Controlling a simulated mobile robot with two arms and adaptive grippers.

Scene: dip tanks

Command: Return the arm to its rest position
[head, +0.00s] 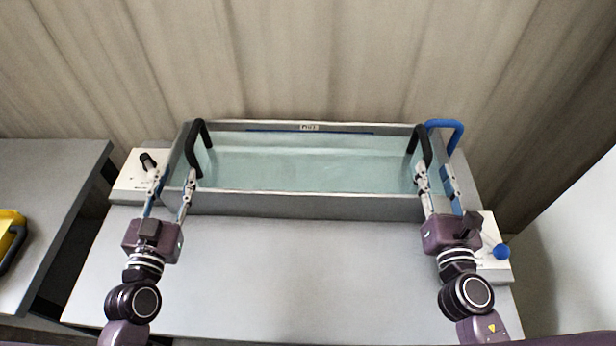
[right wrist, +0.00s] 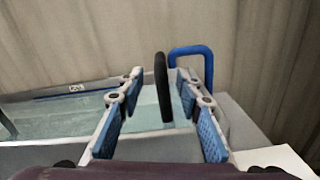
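My left gripper (head: 176,175) is open at the tank's left end, with one finger near the left black handle (head: 196,148). My right gripper (head: 435,172) is open at the right end. In the right wrist view its fingers (right wrist: 158,100) are wide apart, and the right black handle (right wrist: 162,88) stands upright in the gap. That handle also shows in the head view (head: 420,143). Neither gripper visibly holds anything; exact contact with the handles cannot be told. The grey tank (head: 310,203) sits on the table and holds clear greenish liquid.
A blue handle (head: 445,124) stands just beyond the right black handle. White control boxes flank the tank, one with a black knob (head: 148,161), one with a blue knob (head: 502,252). The grey table (head: 300,270) in front is bare. A side table (head: 45,170) holds a yellow item (head: 10,232).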

